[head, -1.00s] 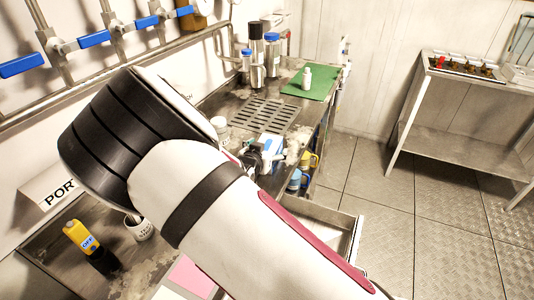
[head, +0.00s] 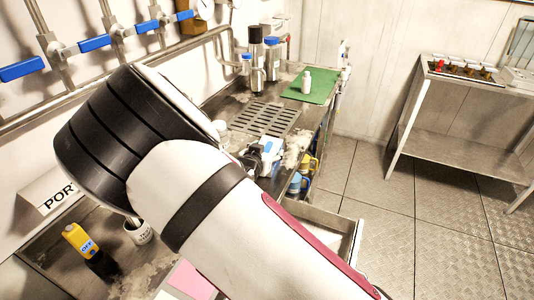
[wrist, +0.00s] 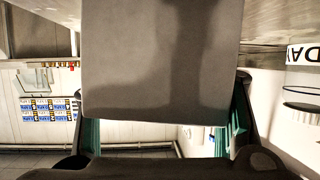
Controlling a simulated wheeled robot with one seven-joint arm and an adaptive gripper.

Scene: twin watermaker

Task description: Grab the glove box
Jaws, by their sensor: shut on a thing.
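The glove box shows in the wrist view as a large plain grey, shaded face (wrist: 160,60) filling the middle. In the head view a small blue and white box (head: 271,149), apparently the same one, is partly hidden by my arm. My gripper (wrist: 157,126) has its teal-padded fingers on both sides of the box and is shut on it. In the head view the dark gripper (head: 254,160) is mostly hidden behind my forearm, near the metal counter. I cannot tell whether the box touches the counter.
The metal counter (head: 240,98) carries a drain grate (head: 265,119), a green mat (head: 318,90) with a white bottle (head: 306,82), and tall cylinders (head: 257,55). An open drawer (head: 340,222) juts out below. A side table (head: 465,148) stands right, with clear floor between.

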